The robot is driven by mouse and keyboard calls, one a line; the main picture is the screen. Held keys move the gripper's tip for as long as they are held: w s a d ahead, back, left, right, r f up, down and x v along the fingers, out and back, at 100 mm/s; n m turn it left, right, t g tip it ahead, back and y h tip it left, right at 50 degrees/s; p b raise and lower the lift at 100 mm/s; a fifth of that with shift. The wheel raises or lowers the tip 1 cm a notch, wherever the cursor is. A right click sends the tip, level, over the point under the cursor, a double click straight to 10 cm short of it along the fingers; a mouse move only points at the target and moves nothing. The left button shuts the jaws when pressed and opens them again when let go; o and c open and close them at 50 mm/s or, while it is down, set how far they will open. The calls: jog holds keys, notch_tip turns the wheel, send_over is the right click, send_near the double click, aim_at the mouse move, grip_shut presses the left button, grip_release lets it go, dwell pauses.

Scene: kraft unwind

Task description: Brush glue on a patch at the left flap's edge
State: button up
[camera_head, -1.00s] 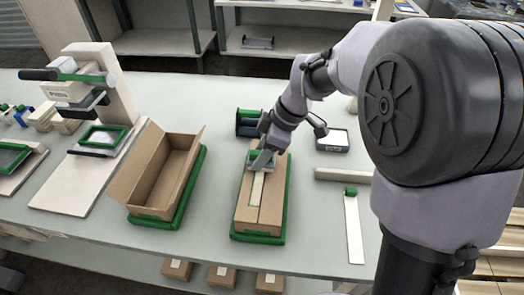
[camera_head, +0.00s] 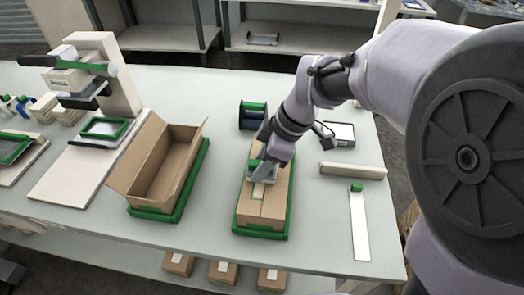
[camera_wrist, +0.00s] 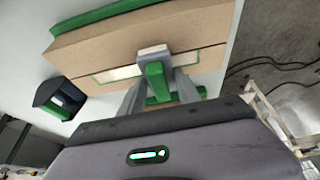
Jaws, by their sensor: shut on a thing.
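A closed cardboard box (camera_head: 275,207) sits in a green-edged tray (camera_head: 259,233) at the middle of the table. A seam runs along its top, with a pale patch (camera_head: 258,191) outlined in green beside it; the patch also shows in the wrist view (camera_wrist: 117,74). My gripper (camera_head: 258,172) is over the box top, shut on a green-handled brush with a pale tip (camera_wrist: 154,70). The tip is over the seam at the patch. I cannot tell whether it touches. My gripper (camera_wrist: 158,90) and the brush hide part of the patch.
An open cardboard box (camera_head: 157,165) in a green tray stands to the left. A blue-and-green holder (camera_head: 252,115) is behind the closed box. A beige bar (camera_head: 353,170) and a white strip with a green end (camera_head: 359,225) lie to the right. A press (camera_head: 90,80) stands at far left.

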jog(key=shift+s+a+b, duration=0.25)
jog(key=shift+s+b, duration=0.1)
jog(key=shift+s, duration=0.95)
jog(key=shift+s+a+b, duration=0.25)
jog(key=shift+s+b, duration=0.1)
jog(key=shift+s, duration=0.95)
jog(key=shift+w+d+r+p, duration=0.1)
jog(key=shift+w+d+p, duration=0.05)
jog(key=shift+w, duration=0.65)
jog(key=shift+w+d+p, duration=0.15)
jog(key=shift+w, duration=0.65)
jog(key=shift+w+d+p, duration=0.2)
jog(key=shift+w, duration=0.75)
jog(key=shift+w+d+p, duration=0.15)
jog(key=shift+w+d, duration=0.05)
jog(key=shift+w, duration=0.75)
jog(key=shift+w+d+p, duration=0.25)
jog(key=shift+w+p, duration=0.25)
jog(key=shift+w, duration=0.7)
jog(key=shift+w+d+p, duration=0.2)
jog(key=shift+w+p, duration=0.3)
jog(key=shift+w, duration=0.65)
jog(key=shift+w+d+p, duration=0.25)
jog(key=shift+w+p, duration=0.25)
jog(key=shift+w, duration=1.05)
notch_tip(320, 180, up, 6)
jog(key=p, duration=0.4)
jog(key=shift+p, duration=0.4)
